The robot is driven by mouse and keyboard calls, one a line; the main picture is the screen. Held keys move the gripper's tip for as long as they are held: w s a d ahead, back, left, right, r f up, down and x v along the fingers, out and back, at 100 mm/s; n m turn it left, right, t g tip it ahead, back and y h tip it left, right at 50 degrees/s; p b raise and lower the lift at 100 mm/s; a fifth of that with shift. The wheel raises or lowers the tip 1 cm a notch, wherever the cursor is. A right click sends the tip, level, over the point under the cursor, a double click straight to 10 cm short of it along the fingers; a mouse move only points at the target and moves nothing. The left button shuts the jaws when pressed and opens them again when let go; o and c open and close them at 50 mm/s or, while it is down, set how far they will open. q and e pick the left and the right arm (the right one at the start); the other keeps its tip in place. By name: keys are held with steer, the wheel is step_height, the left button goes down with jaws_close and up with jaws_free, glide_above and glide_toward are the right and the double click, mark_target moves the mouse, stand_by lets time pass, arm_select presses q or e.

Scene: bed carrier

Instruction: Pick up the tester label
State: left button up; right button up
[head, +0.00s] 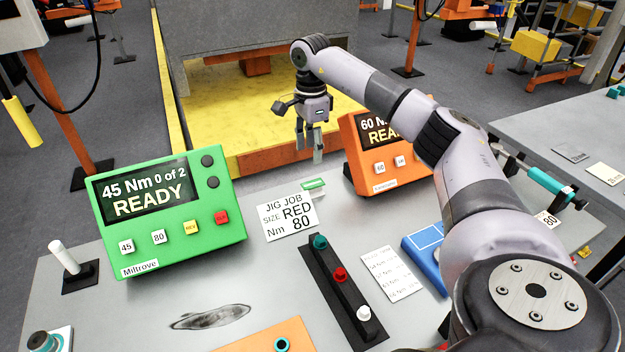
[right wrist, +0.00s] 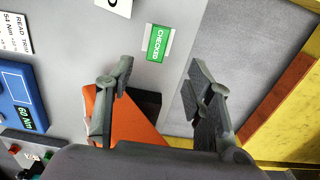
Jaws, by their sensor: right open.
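A small green label (head: 313,184) lies near the far edge of the grey bench, just behind the white jig job card. In the right wrist view the green label (right wrist: 158,43) reads "CHECKED" and lies on a pale backing. My right gripper (head: 309,150) points down above and beyond the label, near the bench's far edge. Its jaws (right wrist: 160,68) are open and empty, and the label lies ahead of them, apart from both fingers. No label in view bears the word tester. My left gripper is not in view.
A green torque box (head: 170,258) reads "READY" at the left. An orange box (head: 383,170) stands close to the right of my gripper. The jig job card (head: 288,219), a black strip with knobs (head: 341,290) and a blue tester (head: 424,250) are nearer.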

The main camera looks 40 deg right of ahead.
mark_target(313, 183)
step_height(313, 183, down, 3)
steer(key=shift+f+p, duration=0.3)
steer(key=shift+f, duration=0.55)
steer(key=f, duration=0.2)
steer(key=f+p, duration=0.1)
steer(key=shift+s+d+f, duration=0.1)
steer(key=shift+s+f, duration=0.15)
steer(key=shift+f, duration=0.5)
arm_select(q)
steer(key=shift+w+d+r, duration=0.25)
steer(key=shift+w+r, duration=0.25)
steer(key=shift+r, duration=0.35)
arm_select(e)
steer(key=shift+w, duration=0.1)
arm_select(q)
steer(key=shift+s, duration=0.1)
arm_select(e)
steer(key=shift+f, duration=0.25)
steer(key=shift+c, duration=0.4)
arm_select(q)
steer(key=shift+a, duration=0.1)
arm_select(e)
steer(key=c, duration=0.7)
steer(key=shift+r, duration=0.1)
